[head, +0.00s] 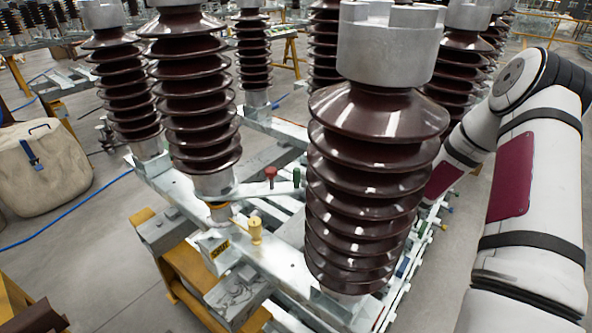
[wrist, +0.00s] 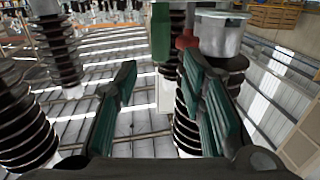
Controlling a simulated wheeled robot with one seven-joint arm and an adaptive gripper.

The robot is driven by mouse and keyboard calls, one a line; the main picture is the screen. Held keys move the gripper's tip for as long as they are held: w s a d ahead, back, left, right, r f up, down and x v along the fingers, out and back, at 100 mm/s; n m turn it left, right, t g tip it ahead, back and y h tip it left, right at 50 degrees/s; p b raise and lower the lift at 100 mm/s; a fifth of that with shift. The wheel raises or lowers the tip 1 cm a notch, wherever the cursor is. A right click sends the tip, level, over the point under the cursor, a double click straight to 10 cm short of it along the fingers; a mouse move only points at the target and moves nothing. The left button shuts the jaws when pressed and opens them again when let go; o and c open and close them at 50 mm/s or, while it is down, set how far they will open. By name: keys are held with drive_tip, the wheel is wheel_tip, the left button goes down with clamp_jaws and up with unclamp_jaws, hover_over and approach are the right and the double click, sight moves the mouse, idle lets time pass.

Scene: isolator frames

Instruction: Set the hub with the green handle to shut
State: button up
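The green handle (head: 296,177) stands upright near the outer end of a pale lever (head: 250,188) in the head view, just left of the large front insulator. In the wrist view the green handle (wrist: 161,35) is upright ahead of my gripper (wrist: 160,68), between the lines of its two fingers. My gripper is open, its dark green pads apart and nothing between them. The head view does not show my gripper; my arm passes behind the large insulator there. The hub's shut mark cannot be made out.
A red handle (head: 271,174) stands close beside the green one, and also shows in the wrist view (wrist: 187,39). A yellow handle (head: 255,231) is nearer the front, by a small yellow plate (head: 220,249). Tall brown ribbed insulators (head: 372,170) crowd the frame.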

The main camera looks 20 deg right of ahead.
sight(297, 169)
drive_tip(key=x, duration=0.6)
clamp_jaws()
